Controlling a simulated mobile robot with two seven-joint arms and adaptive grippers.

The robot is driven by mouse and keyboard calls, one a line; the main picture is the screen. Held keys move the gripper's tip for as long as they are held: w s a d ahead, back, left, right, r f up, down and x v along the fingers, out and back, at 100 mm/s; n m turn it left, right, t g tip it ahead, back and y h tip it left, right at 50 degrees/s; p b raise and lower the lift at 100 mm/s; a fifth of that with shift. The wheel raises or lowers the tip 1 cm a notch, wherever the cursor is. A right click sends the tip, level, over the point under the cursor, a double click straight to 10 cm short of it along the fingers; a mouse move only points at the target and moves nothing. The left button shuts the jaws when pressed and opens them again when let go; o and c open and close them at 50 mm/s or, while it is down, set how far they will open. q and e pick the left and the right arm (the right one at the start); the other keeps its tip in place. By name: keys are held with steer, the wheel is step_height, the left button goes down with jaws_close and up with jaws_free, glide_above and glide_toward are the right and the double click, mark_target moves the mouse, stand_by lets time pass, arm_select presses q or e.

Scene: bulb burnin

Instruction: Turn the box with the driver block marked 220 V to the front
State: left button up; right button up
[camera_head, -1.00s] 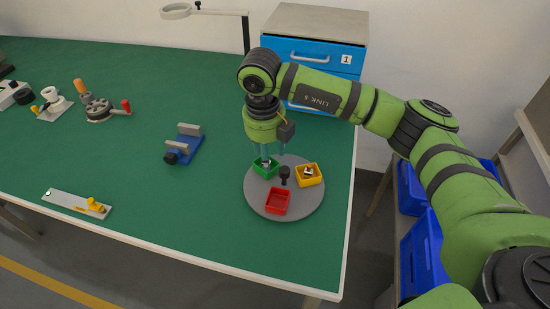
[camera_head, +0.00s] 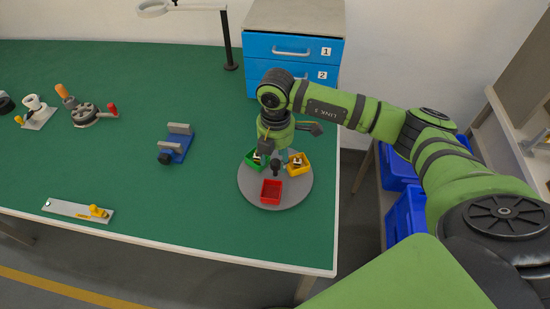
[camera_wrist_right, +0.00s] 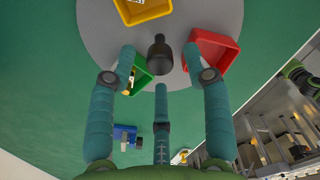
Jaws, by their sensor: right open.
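A round grey turntable (camera_head: 299,195) on the green table carries three open boxes. The green box (camera_head: 253,164) is at the back left, the yellow box (camera_head: 302,169) at the back right and the red box (camera_head: 271,191) at the front. A dark upright knob (camera_head: 275,169) stands in the middle; it also shows in the right wrist view (camera_wrist_right: 160,55). The green and yellow boxes hold small items; their markings are unreadable. The red box (camera_wrist_right: 211,53) looks empty. My right gripper (camera_head: 275,158) is open above the knob, its fingers spread around it from above. My left gripper is not in view.
A blue drawer cabinet (camera_head: 293,70) and a magnifier lamp (camera_head: 228,45) stand behind. A blue vise (camera_head: 176,143) is left of the turntable, with clear table between. The table's right edge (camera_head: 336,220) is close to the turntable.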

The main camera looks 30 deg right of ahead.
mark_target(275, 169)
steer(key=shift+f, duration=1.25)
jaws_close()
